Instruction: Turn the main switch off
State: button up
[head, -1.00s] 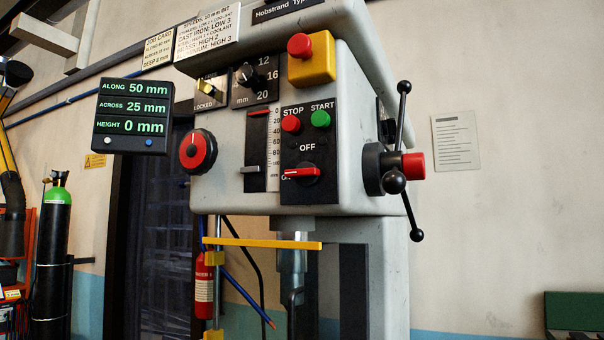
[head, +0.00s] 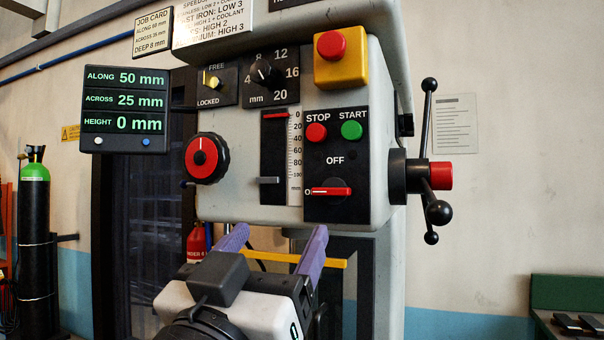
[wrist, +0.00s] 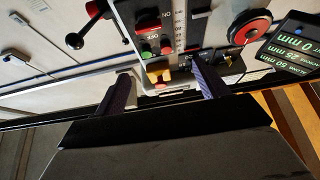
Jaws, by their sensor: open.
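The main switch (head: 328,191) is a black rotary knob with a red handle on the front panel of the drill press. Its handle lies horizontal, its white mark at the left end beside a label starting with "O" that is partly hidden. The word OFF stands above the knob. My gripper (head: 277,235) is open and empty, its two purple fingers pointing up at the machine, below and left of the switch and apart from it in the picture. In the wrist view, the gripper (wrist: 162,68) shows with the panel upside down beyond the fingers.
The red STOP (head: 317,132) and green START (head: 351,130) buttons sit above the switch. A yellow emergency-stop box (head: 341,68) is higher. A feed handle (head: 430,176) juts out at right. A yellow bar (head: 300,257) crosses behind my fingers. A readout (head: 124,109) hangs at left.

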jog(key=d+g, duration=0.1)
jog(key=d, duration=0.1)
jog(key=p, duration=0.5)
send_near(329, 190)
jog(key=shift+m, duration=0.4)
jog(key=x, duration=0.7)
jog(key=shift+w+r, duration=0.15)
jog(key=shift+r, duration=0.05)
jog(key=shift+w+d+r, duration=0.1)
jog(key=shift+w+d, duration=0.1)
jog(key=shift+w, duration=0.35)
jog(key=c, duration=1)
